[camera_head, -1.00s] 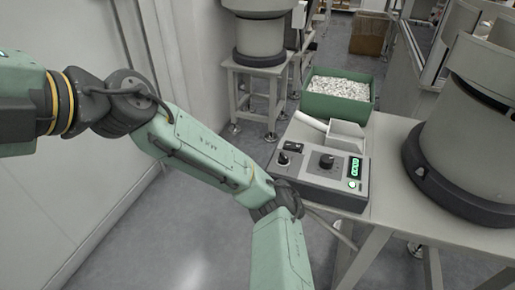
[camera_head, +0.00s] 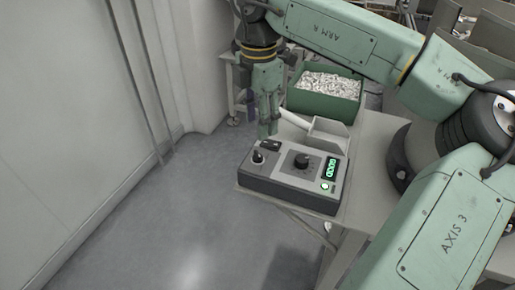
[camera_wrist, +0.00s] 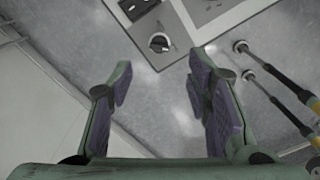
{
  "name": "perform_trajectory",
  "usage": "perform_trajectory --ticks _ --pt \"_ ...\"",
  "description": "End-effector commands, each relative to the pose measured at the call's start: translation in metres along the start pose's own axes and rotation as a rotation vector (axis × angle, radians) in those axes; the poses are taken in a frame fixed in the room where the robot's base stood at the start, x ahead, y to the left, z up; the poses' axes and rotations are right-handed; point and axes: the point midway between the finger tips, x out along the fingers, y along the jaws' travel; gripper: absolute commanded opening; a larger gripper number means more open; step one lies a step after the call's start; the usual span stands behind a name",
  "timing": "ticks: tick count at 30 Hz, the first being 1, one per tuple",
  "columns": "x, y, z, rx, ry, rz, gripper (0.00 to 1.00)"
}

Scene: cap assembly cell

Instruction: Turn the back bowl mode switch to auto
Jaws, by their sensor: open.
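A grey control box (camera_head: 292,182) sits on the table edge. At its left end is a small dark rotary switch (camera_head: 258,157) with a pale pointer; it also shows at the top of the wrist view (camera_wrist: 159,43). I take it as the mode switch, but its labels are unreadable. My gripper (camera_head: 268,132) hangs fingers down just behind and above the box's left end. In the wrist view, its two purple-padded fingers (camera_wrist: 161,88) are wide apart with nothing between them, and the switch lies beyond their tips.
The box also has a black rocker (camera_head: 270,146), a larger knob (camera_head: 302,160), a green display (camera_head: 331,168) and a lit green button (camera_head: 324,186). A white chute (camera_head: 328,132) and a green bin (camera_head: 322,110) of pale parts stand behind. Open floor lies left.

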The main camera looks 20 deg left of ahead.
Motion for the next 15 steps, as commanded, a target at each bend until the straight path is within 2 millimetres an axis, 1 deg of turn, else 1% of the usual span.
perform_trajectory --ticks 9,12,15 --pt "0.059 0.000 -0.002 -0.005 0.008 0.000 0.45" --pt "0.074 0.000 -0.003 -0.006 0.007 0.001 0.45" --pt "0.086 0.001 -0.003 -0.006 0.007 0.002 0.45"
